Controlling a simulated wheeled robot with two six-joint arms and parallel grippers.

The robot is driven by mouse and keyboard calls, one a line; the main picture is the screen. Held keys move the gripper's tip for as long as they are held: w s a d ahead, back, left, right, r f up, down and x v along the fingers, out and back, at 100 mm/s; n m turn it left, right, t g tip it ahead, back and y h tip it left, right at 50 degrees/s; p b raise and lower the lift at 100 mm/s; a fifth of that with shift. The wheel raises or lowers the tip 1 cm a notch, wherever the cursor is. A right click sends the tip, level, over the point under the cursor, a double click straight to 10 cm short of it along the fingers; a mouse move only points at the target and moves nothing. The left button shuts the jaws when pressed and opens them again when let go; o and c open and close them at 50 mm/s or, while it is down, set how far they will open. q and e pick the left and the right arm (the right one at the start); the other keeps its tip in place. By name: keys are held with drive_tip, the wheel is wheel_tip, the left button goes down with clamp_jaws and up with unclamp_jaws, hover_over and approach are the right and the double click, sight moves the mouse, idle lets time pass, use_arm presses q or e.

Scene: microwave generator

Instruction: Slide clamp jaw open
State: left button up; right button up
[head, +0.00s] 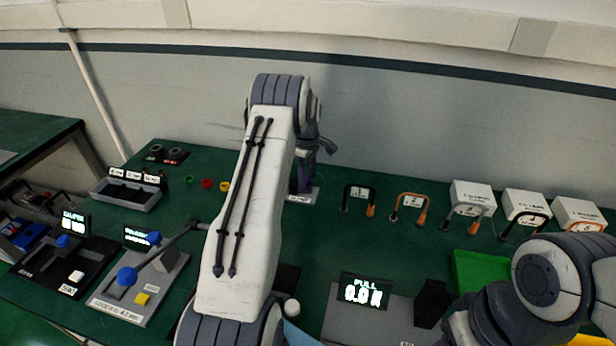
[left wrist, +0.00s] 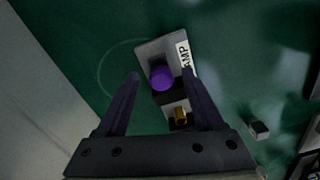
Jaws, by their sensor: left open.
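The clamp (left wrist: 152,50) is a grey plate with a label of which "AMP" can be read, seen from above in the left wrist view. A round purple knob (left wrist: 161,77) stands on it, with a brass-coloured piece (left wrist: 180,115) nearer my palm. My left gripper (left wrist: 160,76) is open, its fingers on either side of the knob in the picture; I see no clear contact. In the head view my left gripper (head: 304,170) is over the clamp's pale base (head: 308,196), which is mostly hidden by my arm. My right arm shows at lower right; its fingertips cannot be made out.
Cable loops (head: 408,205) and white boxes (head: 473,196) stand right of the clamp. A grey tray (head: 128,193) and lever fixtures (head: 140,285) lie left. A wall (head: 420,110) rises behind the bench.

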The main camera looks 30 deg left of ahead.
sight(307, 179)
use_arm(q)
wheel_tip(307, 179, up, 10)
drive_tip(key=b, duration=0.1)
drive_tip(key=shift+r+b, duration=0.2)
drive_tip(key=shift+b, duration=0.15)
idle(0.3)
